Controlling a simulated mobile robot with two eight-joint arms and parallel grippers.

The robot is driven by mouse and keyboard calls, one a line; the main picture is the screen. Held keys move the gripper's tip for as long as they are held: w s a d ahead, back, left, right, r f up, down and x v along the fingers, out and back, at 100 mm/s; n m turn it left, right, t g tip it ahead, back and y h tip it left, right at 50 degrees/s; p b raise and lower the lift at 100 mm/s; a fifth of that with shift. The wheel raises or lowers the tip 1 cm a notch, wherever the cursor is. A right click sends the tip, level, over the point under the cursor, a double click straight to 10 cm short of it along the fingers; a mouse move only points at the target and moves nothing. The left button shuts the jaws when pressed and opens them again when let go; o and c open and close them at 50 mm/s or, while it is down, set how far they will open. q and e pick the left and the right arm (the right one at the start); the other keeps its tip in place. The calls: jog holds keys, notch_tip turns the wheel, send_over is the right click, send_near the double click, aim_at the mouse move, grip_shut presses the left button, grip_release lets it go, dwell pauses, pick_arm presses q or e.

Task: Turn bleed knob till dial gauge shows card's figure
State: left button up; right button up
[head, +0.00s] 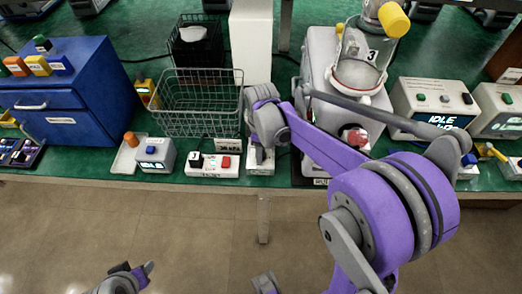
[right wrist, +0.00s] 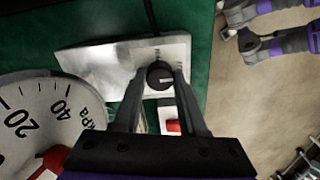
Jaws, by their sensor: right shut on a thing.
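In the right wrist view a black bleed knob (right wrist: 160,75) with a pale pointer line sits on a pale plate (right wrist: 90,60). My right gripper (right wrist: 159,82) has its fingers on both sides of the knob and is shut on it. The dial gauge (right wrist: 35,115) shows partly at the left, with 20, 40 and kPa legible; its needle reading cannot be told. In the head view my right gripper (head: 262,158) is at a small pale box near the bench's front edge. A small white card (head: 228,145) stands left of it, its print unreadable. My left gripper (head: 132,274) hangs low, away from the bench.
A wire basket (head: 200,105) stands behind. A canister pump (head: 360,60) marked 3 and a box reading IDLE (head: 430,100) stand right. A blue cabinet (head: 75,95) is left.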

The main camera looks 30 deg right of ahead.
grip_shut()
jog(key=m, duration=0.3)
jog(key=shift+m, duration=0.3)
jog(key=m, duration=0.5)
jog(key=shift+m+b, duration=0.3)
jog(key=m, duration=0.4)
jog(key=shift+m, duration=0.3)
jog(key=m, duration=0.4)
jog(key=shift+m, duration=0.4)
